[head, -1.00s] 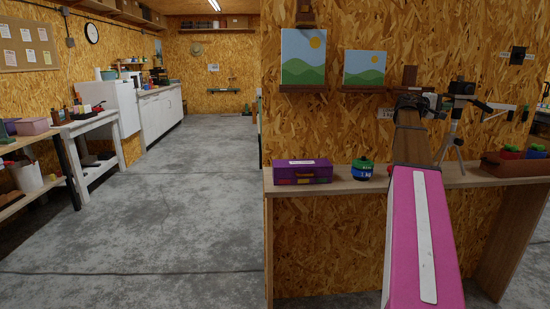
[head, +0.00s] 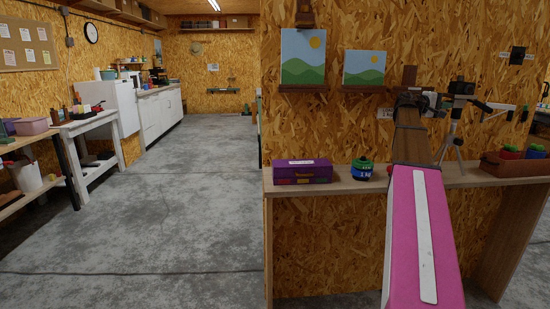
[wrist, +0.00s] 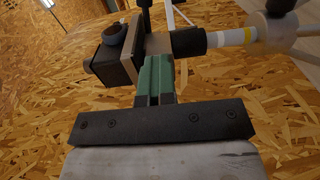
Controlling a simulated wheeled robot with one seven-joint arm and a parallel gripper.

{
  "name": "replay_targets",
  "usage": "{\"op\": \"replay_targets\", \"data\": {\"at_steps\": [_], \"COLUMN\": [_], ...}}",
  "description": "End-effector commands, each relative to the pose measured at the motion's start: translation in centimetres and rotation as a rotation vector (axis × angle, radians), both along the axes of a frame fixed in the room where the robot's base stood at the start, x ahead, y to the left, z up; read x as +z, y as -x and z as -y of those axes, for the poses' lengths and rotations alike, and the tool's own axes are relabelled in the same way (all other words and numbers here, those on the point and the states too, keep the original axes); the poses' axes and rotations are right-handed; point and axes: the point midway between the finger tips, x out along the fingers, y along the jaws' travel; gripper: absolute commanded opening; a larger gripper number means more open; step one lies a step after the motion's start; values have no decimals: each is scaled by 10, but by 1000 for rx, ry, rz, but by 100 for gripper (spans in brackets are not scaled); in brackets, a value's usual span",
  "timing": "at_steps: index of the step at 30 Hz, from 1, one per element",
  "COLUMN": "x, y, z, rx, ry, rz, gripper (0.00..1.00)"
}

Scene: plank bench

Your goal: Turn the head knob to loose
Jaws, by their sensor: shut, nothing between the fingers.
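A small tripod (head: 451,135) with a dark camera-like head (head: 461,89) stands on the shelf at the right. In the wrist view a dark boxy body (wrist: 113,60) with a round part is at upper left. A black cylinder (wrist: 187,42) joins a white rod with a yellow band, which runs right to a rounded grey-brown piece (wrist: 280,6). I cannot tell which part is the head knob. My gripper (wrist: 156,62) has green fingers, shut and empty, with tips just below the block and cylinder. Contact cannot be told. In the head view my arm largely hides the gripper.
The wooden shelf (head: 345,186) holds a purple box (head: 302,171), a green-and-blue stacked item (head: 362,170) and a brown tray (head: 513,167) with coloured items. Two landscape paintings hang above. A chipboard wall stands close behind the tripod. The concrete floor at left is clear.

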Motion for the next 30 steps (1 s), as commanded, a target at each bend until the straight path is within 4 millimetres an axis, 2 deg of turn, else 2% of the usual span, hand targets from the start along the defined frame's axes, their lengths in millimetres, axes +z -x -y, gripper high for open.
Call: {"op": "replay_targets", "data": {"at_steps": [1,20,25,30], "x": [13,14,14,11], "y": [-8,1,3,7], "z": [14,14,4,-15], "rx": [-2,-2,-3,-3], "ry": [27,27,27,25], "rz": [4,7,7,4], "gripper": [0,0,0,0]}}
